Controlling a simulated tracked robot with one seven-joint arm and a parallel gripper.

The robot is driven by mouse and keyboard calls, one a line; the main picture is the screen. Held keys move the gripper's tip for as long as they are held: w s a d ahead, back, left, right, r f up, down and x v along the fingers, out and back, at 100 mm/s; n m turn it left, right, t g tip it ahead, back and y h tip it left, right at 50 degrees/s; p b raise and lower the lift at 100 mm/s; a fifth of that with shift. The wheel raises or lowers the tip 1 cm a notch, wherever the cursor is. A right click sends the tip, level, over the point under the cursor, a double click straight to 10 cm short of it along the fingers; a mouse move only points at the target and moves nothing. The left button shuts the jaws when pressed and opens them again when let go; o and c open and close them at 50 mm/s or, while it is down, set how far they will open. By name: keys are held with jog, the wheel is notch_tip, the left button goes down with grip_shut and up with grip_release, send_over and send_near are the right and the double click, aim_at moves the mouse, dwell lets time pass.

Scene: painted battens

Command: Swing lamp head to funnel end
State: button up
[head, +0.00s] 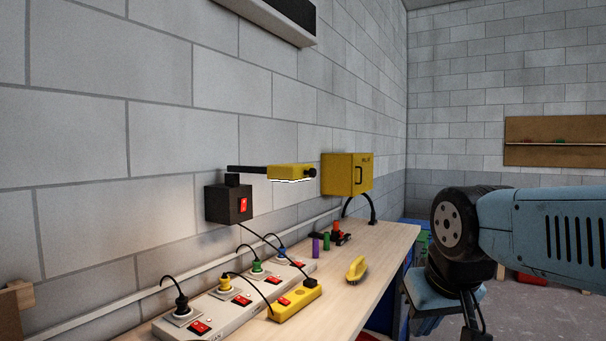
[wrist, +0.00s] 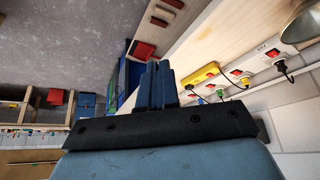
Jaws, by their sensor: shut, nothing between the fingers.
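The yellow lamp head (head: 290,173) sits on a dark horizontal arm above a black box with a red switch (head: 229,204), in front of the block wall. Its underside shows a bright white strip. A metallic flared object (wrist: 302,22), cut off at the upper right of the wrist view, may be the funnel; I cannot tell. No funnel is clear in the head view. My gripper (wrist: 157,68) shows in the wrist view with its blue fingers together and empty. It is apart from the lamp head; in the head view my arm is at the right.
A white power strip (head: 228,307) with plugs and cords lies on the bench (head: 387,245), beside a yellow switch block (head: 297,300). A yellow brush-like item (head: 356,268) and small coloured cylinders (head: 326,241) stand further back. A yellow cabinet (head: 338,174) is beyond the lamp head.

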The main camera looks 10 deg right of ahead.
jog(key=shift+o, duration=0.6)
jog(key=shift+w+d+r, duration=0.1)
jog(key=shift+w+r, duration=0.05)
jog(key=shift+w, duration=0.1)
jog(key=o, duration=0.6)
jog(key=w+d+r+n+t+h, duration=0.1)
jog(key=w+d+r+t, duration=0.1)
jog(key=w, duration=0.3)
jog(key=w+d+r+n+t+h, duration=0.1)
jog(key=w+d+r+n+t, duration=0.1)
jog(key=w+r, duration=0.2)
jog(key=shift+w+r, duration=0.15)
jog(key=shift+w, duration=1.05)
jog(key=shift+o, duration=1.1)
jog(key=w+r+n+t, duration=0.4)
jog(key=w+r+n, duration=0.1)
jog(key=w, duration=0.5)
jog(key=shift+d+r+n, duration=0.15)
jog(key=shift+r+n, duration=0.15)
jog(key=shift+r, duration=0.5)
jog(key=n+t+y, duration=0.2)
jog(key=n+y, duration=0.9)
jog(key=n, duration=0.5)
send_near(314, 174)
jog(key=shift+m, duration=0.3)
jog(key=x, duration=1)
jog(key=shift+w+r, duration=0.1)
jog(key=shift+w, duration=0.25)
grip_shut()
